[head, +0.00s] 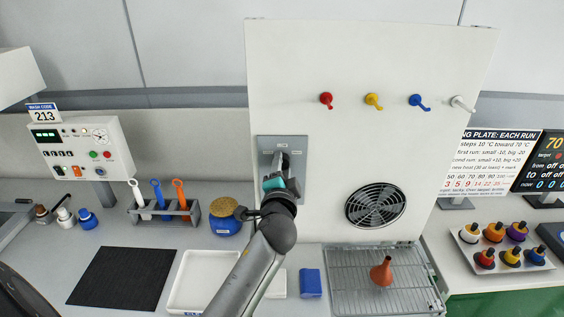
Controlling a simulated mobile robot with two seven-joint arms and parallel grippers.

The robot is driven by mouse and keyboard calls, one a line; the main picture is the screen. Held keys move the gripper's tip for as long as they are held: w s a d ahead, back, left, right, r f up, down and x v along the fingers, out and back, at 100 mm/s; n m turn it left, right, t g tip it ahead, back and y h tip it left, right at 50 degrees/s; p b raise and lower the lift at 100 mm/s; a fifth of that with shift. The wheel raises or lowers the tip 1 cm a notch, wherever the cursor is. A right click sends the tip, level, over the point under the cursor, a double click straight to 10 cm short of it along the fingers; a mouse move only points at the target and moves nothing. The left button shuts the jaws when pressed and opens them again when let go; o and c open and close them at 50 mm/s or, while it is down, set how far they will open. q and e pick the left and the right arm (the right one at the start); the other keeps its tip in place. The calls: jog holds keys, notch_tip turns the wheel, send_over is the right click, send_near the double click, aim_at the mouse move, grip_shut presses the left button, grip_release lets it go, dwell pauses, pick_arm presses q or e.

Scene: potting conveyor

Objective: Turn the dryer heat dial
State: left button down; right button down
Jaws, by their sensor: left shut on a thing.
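A grey plate (267,144) with small labels is fixed to the tall white panel (320,60). A dark metal handle or knob (285,160) stands out from this plate. My left gripper (284,174) is at the lower part of the plate, shut on this handle; the fingers and my wrist hide much of the contact. I cannot tell whether the handle is the heat dial, nor read its setting. A round pale dial (100,135) shows on the control box at the left, apart from my gripper. My right gripper is not in view.
Red, yellow, blue and white pegs (372,100) stick out of the panel above right. A round fan grille (376,205) is lower right. A blue jar (225,220) stands left of my arm.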

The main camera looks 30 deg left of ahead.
pick_arm(q)
jog(key=shift+r+m, duration=0.1)
jog(key=shift+m, duration=0.3)
jog(key=shift+c, duration=1.9)
grip_release()
jog(key=shift+s+d, duration=0.35)
jog(key=shift+s, duration=0.15)
jog(key=b+v, duration=0.1)
jog(key=v, duration=1.3)
jog(key=shift+b, duration=0.35)
